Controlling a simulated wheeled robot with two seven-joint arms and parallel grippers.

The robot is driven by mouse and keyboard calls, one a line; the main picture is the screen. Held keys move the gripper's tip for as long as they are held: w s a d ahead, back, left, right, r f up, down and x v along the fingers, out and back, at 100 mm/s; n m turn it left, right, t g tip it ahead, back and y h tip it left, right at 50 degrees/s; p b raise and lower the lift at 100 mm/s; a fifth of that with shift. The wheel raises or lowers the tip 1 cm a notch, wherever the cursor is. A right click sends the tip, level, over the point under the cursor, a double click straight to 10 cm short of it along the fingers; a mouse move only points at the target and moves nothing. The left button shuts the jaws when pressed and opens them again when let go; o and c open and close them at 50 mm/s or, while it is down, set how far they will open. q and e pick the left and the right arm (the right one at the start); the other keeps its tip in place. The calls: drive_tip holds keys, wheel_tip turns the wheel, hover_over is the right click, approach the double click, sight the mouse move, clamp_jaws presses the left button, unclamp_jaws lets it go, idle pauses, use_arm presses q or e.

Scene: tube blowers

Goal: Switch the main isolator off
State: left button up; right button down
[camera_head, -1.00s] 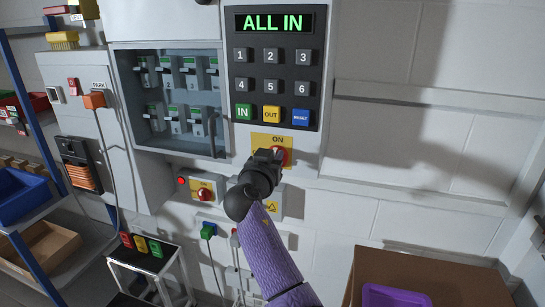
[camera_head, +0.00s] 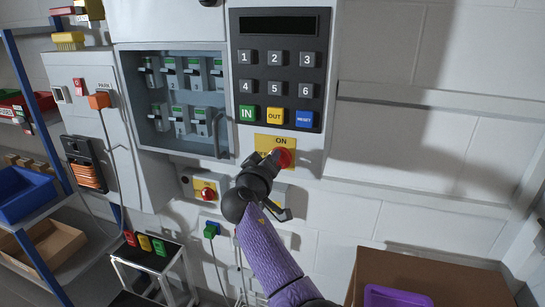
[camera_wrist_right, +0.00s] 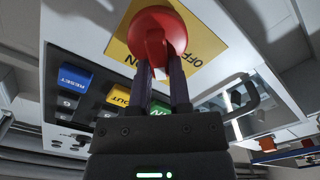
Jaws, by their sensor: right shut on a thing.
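The main isolator is a red rotary knob (camera_head: 286,158) on a yellow plate (camera_head: 262,144) marked ON, below the keypad panel. My right gripper (camera_head: 272,163) reaches up to it from below. In the right wrist view the fingers (camera_wrist_right: 162,75) are shut on the grip bar of the red knob (camera_wrist_right: 150,22). The yellow plate (camera_wrist_right: 195,50) shows OFF to the right of the knob and part of ON at lower left. My left gripper is not in view.
The keypad display (camera_head: 279,24) is blank. An open breaker cabinet (camera_head: 150,120) is at its left. A smaller red knob (camera_head: 208,191) is on a box below. A cardboard box (camera_head: 440,275) with a purple tray (camera_head: 398,297) stands at lower right.

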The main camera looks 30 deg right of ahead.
drive_tip(key=shift+w+a+f+n+p, duration=0.1)
drive_tip(key=shift+f+n+p, duration=0.25)
drive_tip(key=shift+n, duration=1.15)
drive_tip(key=shift+w+a+f+n+p, duration=0.1)
drive_tip(key=shift+n+p, duration=0.35)
drive_tip(key=shift+n, duration=1.05)
drive_tip(key=shift+f+n+p, duration=0.25)
drive_tip(key=shift+n+p, duration=0.15)
drive_tip(key=shift+n, duration=1.1)
drive_tip(key=c, duration=0.6)
unclamp_jaws()
drive_tip(key=shift+o, duration=0.2)
drive_tip(key=shift+a, duration=0.1)
